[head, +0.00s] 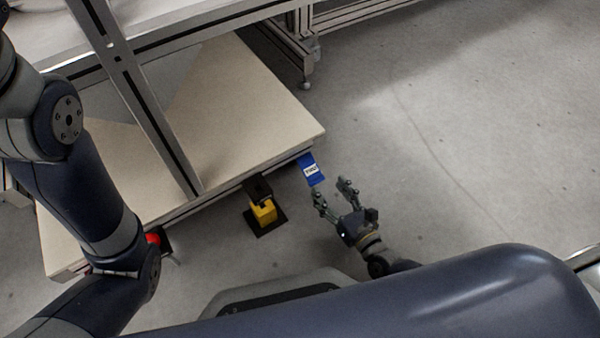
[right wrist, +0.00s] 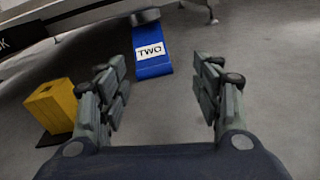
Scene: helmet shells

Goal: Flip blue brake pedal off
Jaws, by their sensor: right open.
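The blue brake pedal (head: 309,168) sticks out from under the front edge of the low beige platform, with a white label reading "TWO". In the right wrist view the blue pedal (right wrist: 152,55) lies ahead, between and beyond the fingers, with a dark rounded part at its far end. My right gripper (head: 334,192) is open and empty, just in front of the pedal and apart from it. Its spread fingers show in the right wrist view (right wrist: 160,92). My left arm comes in at the left; its gripper is not in view.
A yellow pedal (head: 264,212) on a black base stands left of the blue one; its yellow block shows in the right wrist view (right wrist: 52,106). A red part (head: 153,239) is farther left by my arm. The beige platform (head: 250,110) lies behind. Grey floor is clear at right.

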